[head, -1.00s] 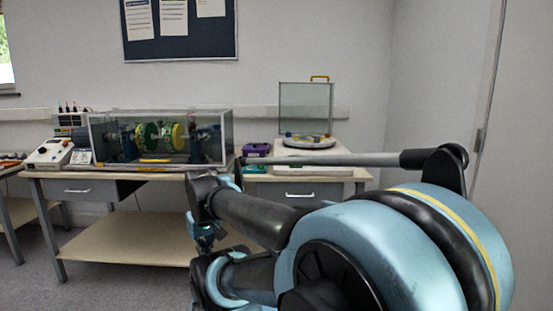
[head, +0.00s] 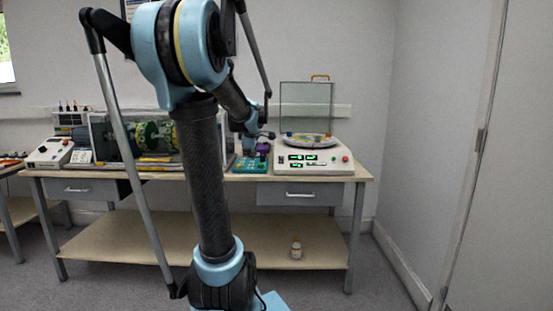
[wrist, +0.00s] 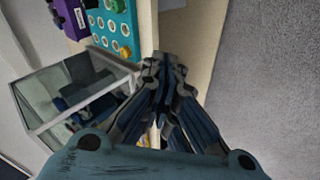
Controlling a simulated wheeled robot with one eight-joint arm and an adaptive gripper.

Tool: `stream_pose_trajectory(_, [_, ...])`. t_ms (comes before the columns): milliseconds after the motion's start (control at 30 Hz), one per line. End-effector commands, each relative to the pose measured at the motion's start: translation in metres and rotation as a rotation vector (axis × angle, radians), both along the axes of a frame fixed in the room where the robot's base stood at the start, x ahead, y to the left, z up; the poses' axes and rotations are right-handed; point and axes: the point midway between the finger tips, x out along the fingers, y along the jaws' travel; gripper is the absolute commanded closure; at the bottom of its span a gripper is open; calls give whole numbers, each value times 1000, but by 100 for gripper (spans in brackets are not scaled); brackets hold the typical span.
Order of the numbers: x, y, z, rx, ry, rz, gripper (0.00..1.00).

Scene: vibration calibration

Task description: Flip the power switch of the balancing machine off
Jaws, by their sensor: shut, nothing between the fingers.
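The balancing machine appears to be the white console (head: 325,167) on the right of the bench, with green lit displays and a red button (head: 345,158). A round plate (head: 309,141) and an upright clear shield (head: 306,105) are on top of it. I cannot make out its power switch. My gripper (head: 268,135) is small in the head view, just left of the round plate. In the wrist view my gripper (wrist: 163,65) is shut and empty, beside the bench edge. The white console does not show in the wrist view.
A teal panel (head: 250,166) and a purple box (head: 263,147) stand left of the console. A glass case with a rotor (head: 101,138) is further left, partly behind my arm. The floor at right is clear.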

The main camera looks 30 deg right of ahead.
Motion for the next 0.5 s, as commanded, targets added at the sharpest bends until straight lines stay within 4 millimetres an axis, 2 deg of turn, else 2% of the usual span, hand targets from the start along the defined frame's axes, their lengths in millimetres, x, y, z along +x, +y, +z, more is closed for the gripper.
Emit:
stream_pose_trajectory(33, [8,-29,6,-43,-7,8,100])
stream_pose_trajectory(200, [24,-103,19,-191,-14,57,100])
stream_pose_trajectory(333, [28,-138,25,-264,-11,78,100])
stream_pose_trajectory(500, [29,-156,27,-301,-6,90,100])
